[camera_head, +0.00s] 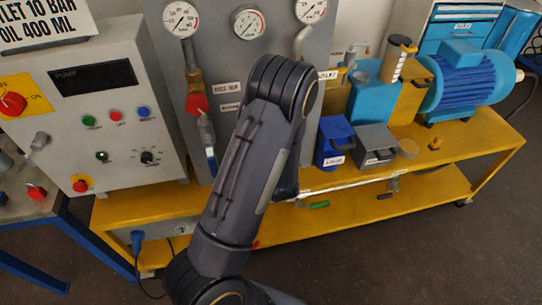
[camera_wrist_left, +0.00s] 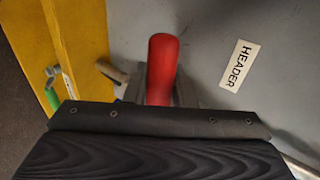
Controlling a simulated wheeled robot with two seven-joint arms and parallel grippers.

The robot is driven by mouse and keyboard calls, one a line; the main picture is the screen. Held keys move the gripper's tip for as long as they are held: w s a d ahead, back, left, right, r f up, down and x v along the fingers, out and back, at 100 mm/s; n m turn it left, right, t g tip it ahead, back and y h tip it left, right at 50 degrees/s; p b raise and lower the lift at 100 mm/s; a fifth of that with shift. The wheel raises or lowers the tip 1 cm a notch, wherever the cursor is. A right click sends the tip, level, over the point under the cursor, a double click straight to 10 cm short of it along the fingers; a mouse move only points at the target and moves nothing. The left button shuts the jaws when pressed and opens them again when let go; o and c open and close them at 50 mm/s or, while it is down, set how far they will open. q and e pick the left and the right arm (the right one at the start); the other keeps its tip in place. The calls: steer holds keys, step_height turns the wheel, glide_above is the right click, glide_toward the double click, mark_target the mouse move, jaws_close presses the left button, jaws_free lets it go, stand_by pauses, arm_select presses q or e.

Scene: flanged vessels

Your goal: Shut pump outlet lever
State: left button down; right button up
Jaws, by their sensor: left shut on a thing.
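In the left wrist view a red lever handle (camera_wrist_left: 162,68) stands between the fingers of my left gripper (camera_wrist_left: 160,92), which is shut on it. The fingers show as grey pieces on both sides of the handle. A white label reading HEADER (camera_wrist_left: 239,65) is on the grey panel to the right of the handle. In the head view my own dark arm covers the middle of the panel and hides the gripper and this handle. My right gripper is not in view.
In the head view a grey control box (camera_head: 95,110), a gauge panel (camera_head: 225,60), a blue lever (camera_head: 209,160) and a blue motor (camera_head: 462,80) stand along a yellow bench (camera_head: 440,170). A green handle (camera_head: 319,205) sits low at its front. Open floor lies in front.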

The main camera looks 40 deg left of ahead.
arm_select(q)
steer(key=shift+r+p, duration=0.2)
steer(key=shift+p, duration=0.1)
steer(key=c, duration=1.3)
jaws_free()
steer(key=shift+o, duration=0.2)
steer(key=v, duration=0.7)
steer(key=shift+s+d+r, duration=0.2)
steer(key=shift+d, duration=0.05)
